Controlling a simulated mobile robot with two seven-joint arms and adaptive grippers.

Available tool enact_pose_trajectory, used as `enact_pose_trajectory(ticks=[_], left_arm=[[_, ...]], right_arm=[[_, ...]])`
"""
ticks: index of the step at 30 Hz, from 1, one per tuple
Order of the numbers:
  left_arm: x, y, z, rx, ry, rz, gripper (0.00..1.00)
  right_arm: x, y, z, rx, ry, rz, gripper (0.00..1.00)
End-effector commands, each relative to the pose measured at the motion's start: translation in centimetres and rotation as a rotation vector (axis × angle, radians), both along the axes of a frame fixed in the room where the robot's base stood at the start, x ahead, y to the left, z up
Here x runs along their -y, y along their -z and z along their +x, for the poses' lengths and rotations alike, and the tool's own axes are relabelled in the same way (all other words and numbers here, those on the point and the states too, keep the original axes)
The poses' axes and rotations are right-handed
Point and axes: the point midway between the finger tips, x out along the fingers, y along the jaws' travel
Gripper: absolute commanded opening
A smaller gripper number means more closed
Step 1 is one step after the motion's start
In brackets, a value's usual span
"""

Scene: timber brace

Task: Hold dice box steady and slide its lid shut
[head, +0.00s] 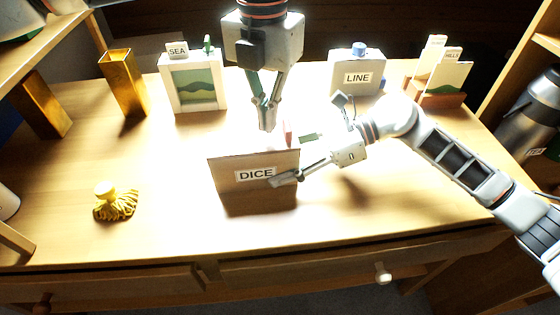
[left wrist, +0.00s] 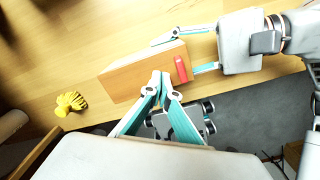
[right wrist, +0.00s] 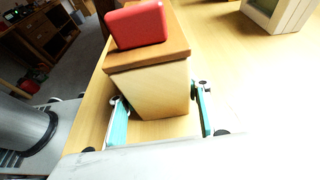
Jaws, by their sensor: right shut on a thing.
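The dice box (head: 228,178) stands on the table with its DICE label facing the front. My right gripper (head: 296,157) is shut on the box, one finger on the front face and one behind, at its right end. The wooden lid (right wrist: 150,55) lies on top, with a red block handle (right wrist: 137,25) near its right end. The handle also shows in the left wrist view (left wrist: 181,69). My left gripper (head: 267,122) points down above the box, fingertips together, left of the handle. I cannot tell whether it touches the lid, or how far the lid is shut.
A yellow tasselled object (head: 115,203) lies on the left of the table. A gold vase (head: 123,83), a SEA frame (head: 192,83), a LINE box (head: 356,77) and a card holder (head: 436,93) stand behind. The table front is clear.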

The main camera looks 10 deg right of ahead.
Motion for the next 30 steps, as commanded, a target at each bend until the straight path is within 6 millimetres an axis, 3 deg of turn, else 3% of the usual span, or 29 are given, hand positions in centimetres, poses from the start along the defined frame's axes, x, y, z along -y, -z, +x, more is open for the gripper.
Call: enact_pose_trajectory(ticks=[15, 25, 26, 27, 30], left_arm=[[0.0, -4.6, 0.0, 0.001, 0.001, 0.0, 0.0], [0.0, -5.0, 0.0, -0.001, 0.001, 0.0, 0.0], [0.0, -5.0, 0.0, -0.001, 0.001, 0.0, 0.0], [0.0, -5.0, 0.0, -0.001, 0.001, 0.0, 0.0], [0.0, -5.0, 0.0, -0.001, 0.001, 0.0, 0.0]], right_arm=[[0.0, -0.1, 0.0, 0.001, 0.0, 0.001, 0.16], [0.0, -0.1, 0.0, 0.001, 0.0, 0.001, 0.16], [0.0, -0.1, 0.0, 0.001, 0.0, 0.001, 0.53], [0.0, -0.1, 0.0, 0.001, 0.0, 0.001, 0.64], [0.0, -0.1, 0.0, 0.001, 0.0, 0.001, 0.68]])
